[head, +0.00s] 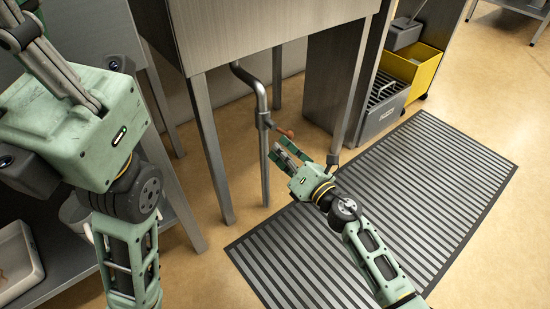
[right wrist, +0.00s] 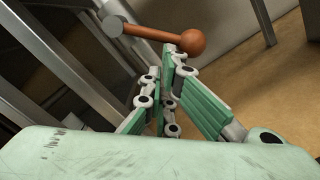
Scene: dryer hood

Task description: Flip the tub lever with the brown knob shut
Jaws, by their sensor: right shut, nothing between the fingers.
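The tub lever is a short orange-brown arm with a round brown knob (head: 288,134) on the drain pipe's valve (head: 264,121) under the metal tub. In the right wrist view the lever runs right from the grey valve body (right wrist: 113,26) to the knob (right wrist: 192,43). My right gripper (head: 278,147) is shut and empty, just below the knob. Its fingertips (right wrist: 172,58) lie close against the knob's lower left in the wrist view; I cannot tell if they touch. My left gripper (head: 22,32) is at upper left, far from the lever, its jaws unclear.
The tub (head: 262,35) stands on metal legs (head: 212,150), one on each side of the pipe (head: 265,175). A striped floor mat (head: 410,190) lies under my right arm. A yellow bin (head: 425,70) and grey crate (head: 382,112) stand behind. Open floor lies at right.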

